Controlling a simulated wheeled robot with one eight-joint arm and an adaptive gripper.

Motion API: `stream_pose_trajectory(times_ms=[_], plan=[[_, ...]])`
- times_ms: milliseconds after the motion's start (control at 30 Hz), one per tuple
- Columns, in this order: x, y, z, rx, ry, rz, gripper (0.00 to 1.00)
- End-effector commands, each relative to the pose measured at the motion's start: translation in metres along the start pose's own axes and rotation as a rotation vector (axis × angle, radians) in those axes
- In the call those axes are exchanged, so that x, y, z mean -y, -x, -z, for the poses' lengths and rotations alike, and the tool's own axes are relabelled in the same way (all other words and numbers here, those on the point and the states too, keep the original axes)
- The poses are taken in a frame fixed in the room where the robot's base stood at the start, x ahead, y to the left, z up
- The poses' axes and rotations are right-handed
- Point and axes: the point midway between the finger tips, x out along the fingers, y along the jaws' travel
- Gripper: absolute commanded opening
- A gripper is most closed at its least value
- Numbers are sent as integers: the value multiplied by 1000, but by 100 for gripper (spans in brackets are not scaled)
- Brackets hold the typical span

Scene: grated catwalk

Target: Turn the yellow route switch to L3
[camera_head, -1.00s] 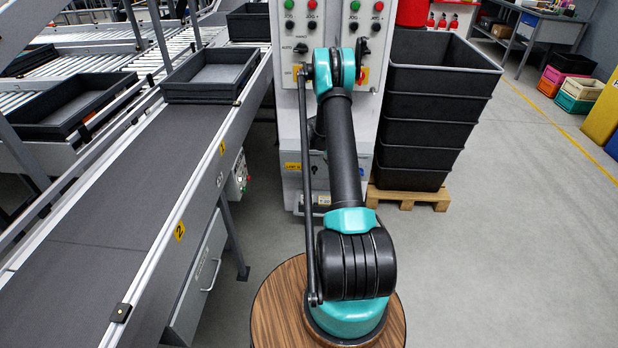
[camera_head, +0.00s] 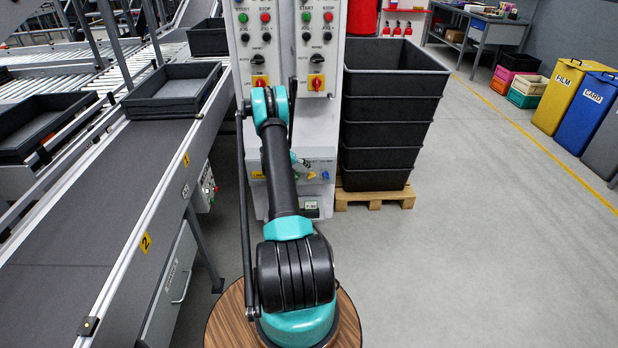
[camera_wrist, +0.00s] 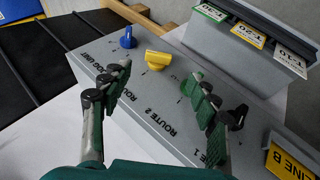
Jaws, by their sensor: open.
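The yellow route switch (camera_wrist: 158,60) is a knob on the sloped grey face of a control box. It shows small in the head view (camera_head: 311,175), right of my arm. In the wrist view its bar lies roughly left to right, and I cannot read its position marks. "ROUTE 2" is printed on the face nearer to me. My gripper (camera_wrist: 164,85) is open, its dark green fingers spread on either side of the view. The yellow switch shows beyond and between the fingertips, with nothing gripped. In the head view my arm largely hides the gripper.
A blue knob (camera_wrist: 128,38) sits left of the yellow one. A green knob (camera_wrist: 191,82) is partly behind my right finger. A grey holder with numbered cards (camera_wrist: 245,38) stands behind the box. Stacked black crates (camera_head: 385,120) are right of the cabinet; a conveyor (camera_head: 110,220) runs left.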

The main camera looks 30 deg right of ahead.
Motion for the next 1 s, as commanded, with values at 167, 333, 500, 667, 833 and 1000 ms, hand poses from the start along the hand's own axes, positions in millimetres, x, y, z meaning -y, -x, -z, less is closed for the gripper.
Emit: stream_pose_trajectory(times_ms=[167, 333, 500, 667, 833, 1000], plan=[[0, -37, 0, 0, -1, -1, 60], [0, -64, 0, 1, 0, -1, 60], [0, -78, 0, 0, 0, 0, 60], [0, -83, 0, 0, 1, 0, 60], [0, -83, 0, 0, 1, 0, 60], [0, -83, 0, 0, 1, 0, 44]])
